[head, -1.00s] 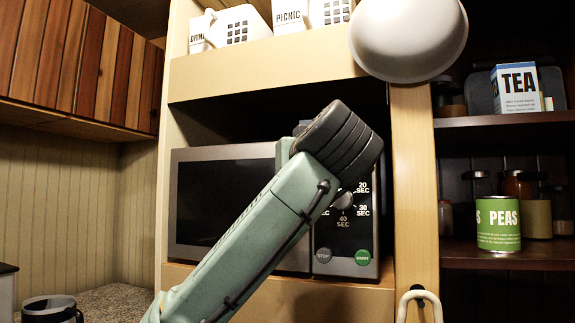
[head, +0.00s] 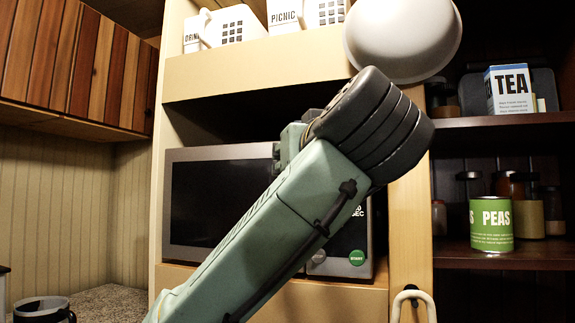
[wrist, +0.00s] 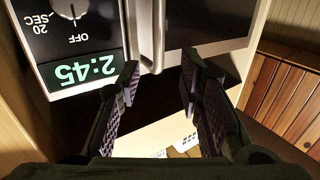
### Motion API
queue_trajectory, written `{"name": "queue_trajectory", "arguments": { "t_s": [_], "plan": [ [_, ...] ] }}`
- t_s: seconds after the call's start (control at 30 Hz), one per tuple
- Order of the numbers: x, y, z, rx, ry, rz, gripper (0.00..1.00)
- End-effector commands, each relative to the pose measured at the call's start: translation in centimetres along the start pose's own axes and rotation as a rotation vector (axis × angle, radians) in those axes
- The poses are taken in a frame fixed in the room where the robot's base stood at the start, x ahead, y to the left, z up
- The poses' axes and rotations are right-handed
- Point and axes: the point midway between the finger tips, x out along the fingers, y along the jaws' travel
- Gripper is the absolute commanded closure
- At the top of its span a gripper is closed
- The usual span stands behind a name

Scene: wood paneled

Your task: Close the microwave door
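The microwave stands in a cupboard niche in the head view. Its dark-windowed door (head: 220,205) looks flush with the front; I cannot tell whether a small gap is left. My arm covers much of the control panel (head: 355,242). In the wrist view the microwave is upside down: the lit 2:45 display (wrist: 85,70) is at left, the metal handle (wrist: 152,35) is at centre and the door (wrist: 205,25) is at right. My gripper (wrist: 160,78) is open and empty, its fingers apart just by the handle's end. I cannot tell whether they touch anything. The fingers are hidden in the head view.
White canisters (head: 236,27) stand on the shelf above. A white bowl-shaped thing (head: 403,35) is near the arm's top. A tea box (head: 511,90) and peas can (head: 491,224) stand on the right shelves. A mug (head: 42,310) is at lower left.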

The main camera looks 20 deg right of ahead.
Motion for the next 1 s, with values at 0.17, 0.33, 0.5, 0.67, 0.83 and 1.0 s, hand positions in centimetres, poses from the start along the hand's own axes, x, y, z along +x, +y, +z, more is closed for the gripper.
{"name": "queue_trajectory", "arguments": {
  "t_s": [0.17, 0.33, 0.5, 0.67, 0.83, 1.0],
  "plan": [
    [-2.8, -0.2, -0.2, 0.003, 0.007, -0.005, 0.67],
    [-3.7, -0.1, -0.1, 0.002, 0.003, -0.003, 0.67],
    [-3.8, 0.0, 0.0, 0.0, 0.0, -0.001, 0.67],
    [-3.8, 0.0, 0.0, 0.0, 0.0, -0.001, 0.67],
    [-3.8, 0.0, 0.0, 0.0, 0.0, -0.001, 0.67],
    [-3.0, -0.8, 0.1, -0.01, 0.018, 0.015, 0.67]
  ]
}}
